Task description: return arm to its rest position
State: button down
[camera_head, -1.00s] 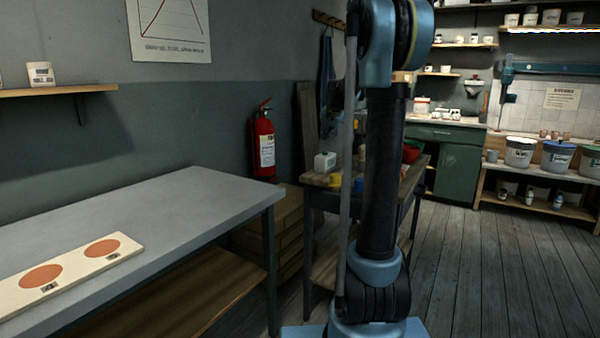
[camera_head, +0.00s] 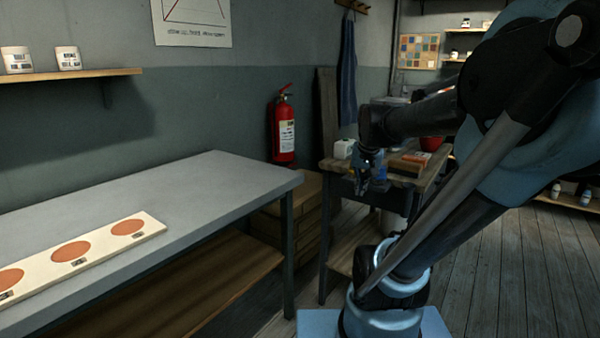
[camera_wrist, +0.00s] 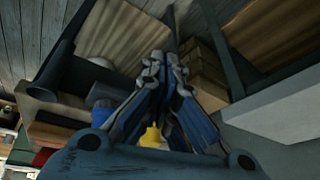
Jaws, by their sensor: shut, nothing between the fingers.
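My arm reaches across the right half of the head view, with its far end bent down. My gripper (camera_head: 369,184) hangs in front of the wooden workbench (camera_head: 428,188). In the wrist view my gripper (camera_wrist: 163,62) shows its two fingers with tips close together, shut and empty. A yellow thing (camera_wrist: 152,138) shows between the finger links, beyond them. Part of the workbench is hidden behind my arm.
A grey table (camera_head: 210,180) at the left bears a board with orange discs (camera_head: 150,221). A red fire extinguisher (camera_head: 284,130) hangs on the wall. A white container (camera_head: 344,149) and a red bowl (camera_head: 432,143) stand on the workbench.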

jog(key=s+f+n+g, duration=0.2)
jog(key=s+f, duration=1)
jog(key=s, duration=0.4)
jog(key=shift+n, duration=0.4)
jog(key=shift+w+f, duration=0.15)
jog(key=shift+w, duration=0.3)
